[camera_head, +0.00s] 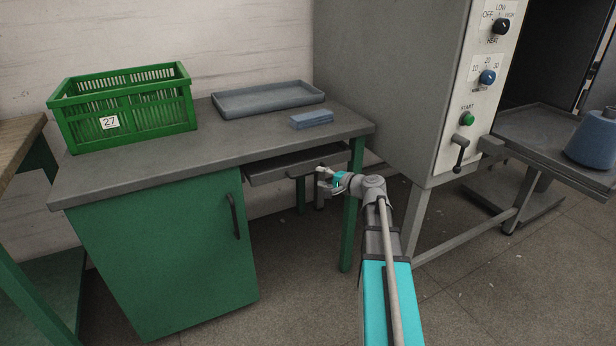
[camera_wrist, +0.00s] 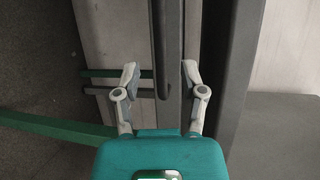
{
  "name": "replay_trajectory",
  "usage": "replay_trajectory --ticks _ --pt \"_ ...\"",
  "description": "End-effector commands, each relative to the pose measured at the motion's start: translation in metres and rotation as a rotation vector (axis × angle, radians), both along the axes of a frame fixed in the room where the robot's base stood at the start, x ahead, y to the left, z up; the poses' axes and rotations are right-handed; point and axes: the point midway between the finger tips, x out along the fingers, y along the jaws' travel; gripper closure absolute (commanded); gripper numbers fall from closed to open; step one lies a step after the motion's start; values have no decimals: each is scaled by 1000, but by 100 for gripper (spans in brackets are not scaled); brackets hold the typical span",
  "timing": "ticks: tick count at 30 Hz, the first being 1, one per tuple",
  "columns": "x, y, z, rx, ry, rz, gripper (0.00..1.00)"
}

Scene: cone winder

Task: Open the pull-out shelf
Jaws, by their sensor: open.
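The grey pull-out shelf (camera_head: 272,172) sits under the right part of the green workbench's top (camera_head: 240,145). My gripper (camera_head: 323,176) is at the right part of the shelf's front, below the bench top's edge. In the wrist view my gripper (camera_wrist: 160,74) is open, with one finger on each side of a dark bar-like handle (camera_wrist: 161,45) and the shelf's grey front strip (camera_wrist: 174,60). A gap shows beside the fingers, and I cannot tell whether either finger touches. My gripper partly hides the shelf front in the head view.
A green crate (camera_head: 125,112), a grey tray (camera_head: 268,98) and blue cloths (camera_head: 311,119) are on the bench. A green cabinet door (camera_head: 165,250) is below left. A grey machine (camera_head: 390,80) stands at right with a blue cone (camera_head: 594,140). Floor in front is clear.

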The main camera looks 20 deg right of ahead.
Motion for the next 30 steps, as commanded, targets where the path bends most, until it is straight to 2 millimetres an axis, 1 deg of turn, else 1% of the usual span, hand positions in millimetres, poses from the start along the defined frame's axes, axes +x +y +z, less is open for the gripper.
replay_trajectory --ticks 1,6,12,18,26,30 --pt "9 3 -3 0 0 2 46" --pt "30 13 -7 -1 0 1 46" --pt "46 21 -10 -1 0 1 46" --pt "51 24 -10 0 0 0 46" --pt "51 24 -10 0 0 0 46" --pt "51 24 -10 0 0 0 72"
